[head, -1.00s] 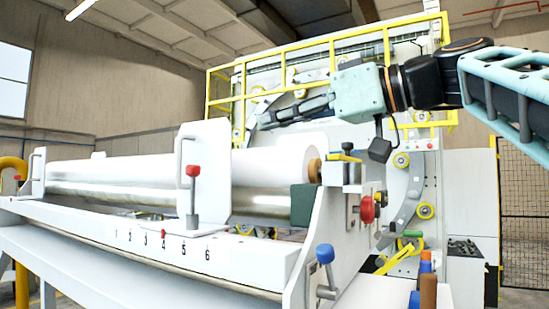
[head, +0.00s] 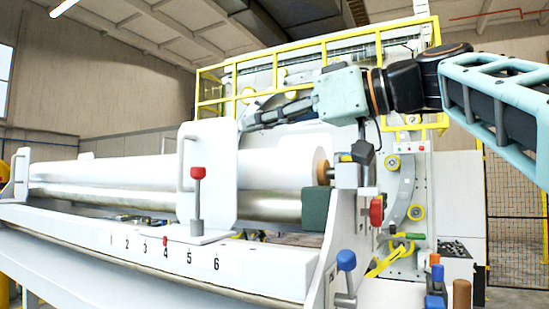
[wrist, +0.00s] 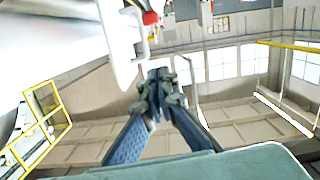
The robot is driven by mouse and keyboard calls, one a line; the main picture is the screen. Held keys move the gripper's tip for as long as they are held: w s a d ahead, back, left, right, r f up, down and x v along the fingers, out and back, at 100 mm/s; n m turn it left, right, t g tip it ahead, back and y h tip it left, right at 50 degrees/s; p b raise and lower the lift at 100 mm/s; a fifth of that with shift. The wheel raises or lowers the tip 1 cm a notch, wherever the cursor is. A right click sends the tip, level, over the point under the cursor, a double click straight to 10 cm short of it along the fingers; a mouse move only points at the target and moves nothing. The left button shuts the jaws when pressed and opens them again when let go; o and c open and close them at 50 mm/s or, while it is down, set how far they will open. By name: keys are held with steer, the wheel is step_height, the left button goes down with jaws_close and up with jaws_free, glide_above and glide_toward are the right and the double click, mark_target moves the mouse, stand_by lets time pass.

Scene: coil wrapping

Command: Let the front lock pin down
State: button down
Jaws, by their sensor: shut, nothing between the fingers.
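The red-topped pin (head: 198,173) stands upright on a grey stem and collar, in front of the white end plate (head: 216,165) on the machine's near rail. I take it to be the front lock pin. My gripper (head: 246,121) is shut and empty, behind and right of the plate's top corner, above the white roll. It is clearly apart from the pin. In the wrist view my closed gripper (wrist: 160,76) points away from the camera, beside a white handle (wrist: 115,45). A red piece (wrist: 150,18) shows near the top; whether it is the pin's knob I cannot tell.
The white roll (head: 285,170) lies behind the plate over a metal roller (head: 270,207). A numbered scale with a red marker (head: 165,241) runs along the rail. A blue-knobbed lever (head: 346,261) and red knob (head: 377,211) are at right. Yellow railing (head: 300,55) stands behind.

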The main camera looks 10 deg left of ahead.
steer(key=p, duration=0.3)
glide_above(203, 175)
steer(key=s+d, duration=0.1)
steer(key=d, duration=0.1)
steer(key=f, duration=0.5)
steer(key=shift+w+a+f, duration=0.1)
steer(key=shift+w+a, duration=0.15)
steer(key=shift+w, duration=0.05)
steer(key=shift+f, duration=0.1)
step_height(203, 175, down, 3)
steer(key=b, duration=0.4)
